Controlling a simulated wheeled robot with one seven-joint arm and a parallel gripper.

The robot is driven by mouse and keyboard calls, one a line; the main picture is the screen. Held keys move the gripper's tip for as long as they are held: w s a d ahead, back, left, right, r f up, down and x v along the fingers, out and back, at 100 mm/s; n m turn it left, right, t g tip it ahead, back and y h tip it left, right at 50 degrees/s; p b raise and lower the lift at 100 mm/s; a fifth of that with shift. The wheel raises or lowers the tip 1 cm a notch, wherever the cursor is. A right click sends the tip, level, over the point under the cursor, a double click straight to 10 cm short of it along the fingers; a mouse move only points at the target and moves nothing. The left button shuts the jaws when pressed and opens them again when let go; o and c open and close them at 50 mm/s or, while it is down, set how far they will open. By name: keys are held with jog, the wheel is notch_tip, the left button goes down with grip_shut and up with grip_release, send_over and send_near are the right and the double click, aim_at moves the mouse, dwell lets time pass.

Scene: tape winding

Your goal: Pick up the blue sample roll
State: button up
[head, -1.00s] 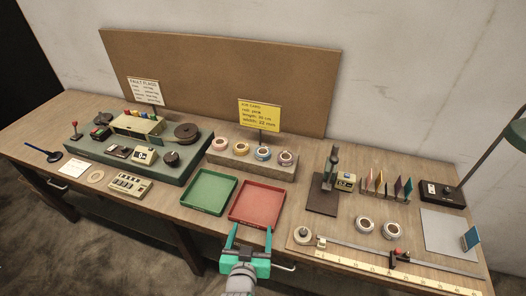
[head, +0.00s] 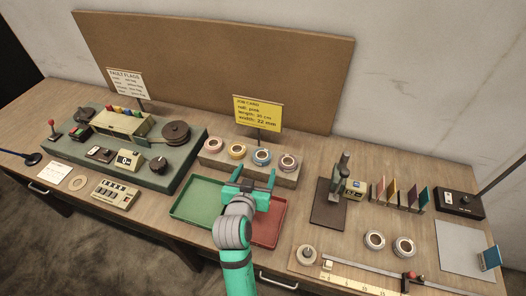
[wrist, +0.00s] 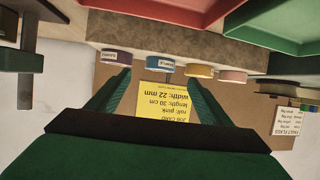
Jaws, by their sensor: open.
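The blue sample roll (head: 262,157) sits on a long grey stand (head: 225,163), third from the left in a row of rolls. It also shows in the wrist view (wrist: 160,63), ahead of and between the finger lines. My gripper (head: 254,178) is open and empty, over the trays and just in front of the stand. The fingers appear apart from the blue roll. In the wrist view the scene is upside down.
A pink roll (head: 213,145), a yellow roll (head: 237,151) and a purple roll (head: 286,162) share the stand. A yellow job card (head: 258,115) stands behind. Green (head: 190,205) and red (head: 272,225) trays lie below my arm. A dark-based device (head: 329,213) stands right.

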aim_at(263, 153)
jog(key=x, duration=0.3)
jog(key=shift+w+a+f, duration=0.1)
jog(key=shift+w+f, duration=0.05)
jog(key=shift+w, duration=0.1)
jog(key=shift+r+x, duration=0.15)
jog(key=shift+x, duration=1.15)
jog(key=shift+r+x, duration=0.15)
jog(key=shift+x, duration=1.2)
jog(key=shift+w, duration=0.1)
jog(key=c, duration=1.1)
jog(key=shift+r, duration=0.15)
